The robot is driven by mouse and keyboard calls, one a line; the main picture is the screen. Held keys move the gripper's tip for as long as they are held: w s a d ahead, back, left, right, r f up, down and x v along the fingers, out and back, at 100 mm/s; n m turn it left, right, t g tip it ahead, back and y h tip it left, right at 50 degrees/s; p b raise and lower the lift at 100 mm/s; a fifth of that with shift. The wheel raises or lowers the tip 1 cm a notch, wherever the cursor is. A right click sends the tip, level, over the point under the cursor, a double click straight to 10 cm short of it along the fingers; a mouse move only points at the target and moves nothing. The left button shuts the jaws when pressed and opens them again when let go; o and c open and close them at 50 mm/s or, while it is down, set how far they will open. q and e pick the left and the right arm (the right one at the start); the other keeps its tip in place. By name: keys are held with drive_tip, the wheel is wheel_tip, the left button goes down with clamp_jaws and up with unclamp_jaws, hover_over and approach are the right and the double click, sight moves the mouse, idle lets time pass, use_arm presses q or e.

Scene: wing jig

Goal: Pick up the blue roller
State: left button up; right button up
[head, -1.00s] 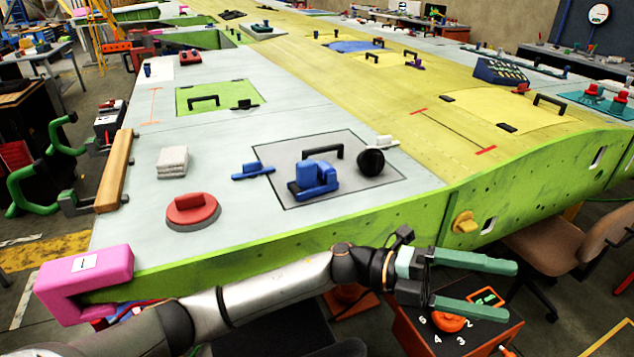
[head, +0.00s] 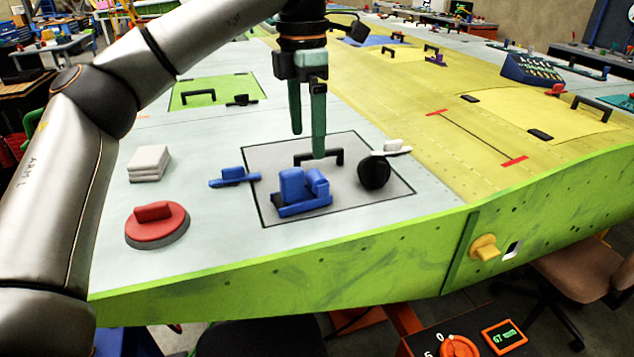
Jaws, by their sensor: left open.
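A chunky blue tool (head: 303,192) with two rounded upper parts on a flat base sits on the grey panel (head: 365,204). A smaller, flat blue tool (head: 234,177) lies at the panel's left edge. I cannot tell for sure which is the blue roller; no roller drum shows clearly on either. My left gripper (head: 307,144) points down, open and empty. It appears just behind the chunky blue tool, in line with the black handle (head: 326,156), apart from both blue tools; its height is hard to judge. My right gripper is not in view.
A black round thing with a white handle (head: 374,172) stands right of the blue tool. A red disc-shaped tool (head: 156,224) and a stack of white pads (head: 149,163) lie to the left. The wing's green front edge (head: 330,270) carries a yellow knob (head: 485,247).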

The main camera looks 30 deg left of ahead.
sight(302, 169)
use_arm(q)
drive_tip(key=shift+a, duration=0.45)
wheel_tip(302, 169, down, 6)
drive_tip(key=b, duration=0.2)
drive_tip(key=shift+s+a+f+b, duration=0.1)
drive_tip(key=shift+b, duration=0.25)
drive_tip(key=shift+f, duration=0.45)
drive_tip(key=f, duration=0.3)
drive_tip(key=shift+w+f, duration=0.3)
drive_tip(key=shift+f, duration=0.5)
drive_tip(key=c, duration=1)
clamp_jaws()
